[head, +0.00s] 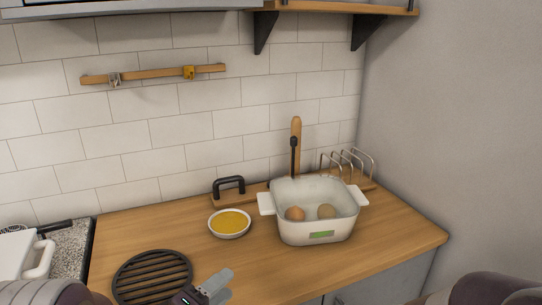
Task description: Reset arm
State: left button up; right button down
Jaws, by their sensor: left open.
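My left gripper (222,286) shows at the bottom of the head view, over the front of the wooden counter (300,270). Its grey fingers are open with nothing visible between them. It is just right of a round black slatted trivet (152,276). A part of my left arm shows at the bottom left corner. A part of my right arm shows at the bottom right corner, but the right gripper is out of view.
A white two-handled pot (318,232) holding two round, egg-like things stands on the counter's right side. Left of it is a small bowl of yellow-orange contents (230,222). Behind stand a wire rack (350,165) and a black handle (229,185). A shelf (345,7) hangs above.

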pick_arm(q)
jog(key=w+a+y+p, duration=0.1)
jog(key=w+a+f+m+g+y, duration=0.1)
jog(key=w+y, duration=0.1)
jog(key=shift+a+y+p, duration=0.3)
jog(key=shift+a+p, duration=0.05)
jog(key=shift+p, duration=0.05)
jog(key=s+a+m+g+y+p, duration=0.1)
jog(key=a+m+g+y+p, duration=0.1)
jog(key=a+y, duration=0.1)
jog(key=s+a+m+g+y+p, duration=0.1)
jog(key=shift+s+a, duration=0.2)
jog(key=shift+s, duration=0.1)
jog(key=s+m+g+p, duration=0.1)
jog(key=s+a+g+y, duration=0.1)
jog(key=s, duration=0.1)
jog(key=s+a+m+g+y+p, duration=0.1)
jog(key=s+g, duration=0.1)
jog(key=shift+s+r+m+p, duration=0.1)
jog(key=shift+r+m+p, duration=0.05)
jog(key=shift+m+p, duration=0.15)
jog(key=s+d+r+m+g+p, duration=0.1)
jog(key=s+m+g, duration=0.2)
jog(key=s, duration=0.5)
jog(key=shift+s+g+p, duration=0.25)
jog(key=shift+g+p, duration=0.1)
jog(key=shift+g, duration=0.55)
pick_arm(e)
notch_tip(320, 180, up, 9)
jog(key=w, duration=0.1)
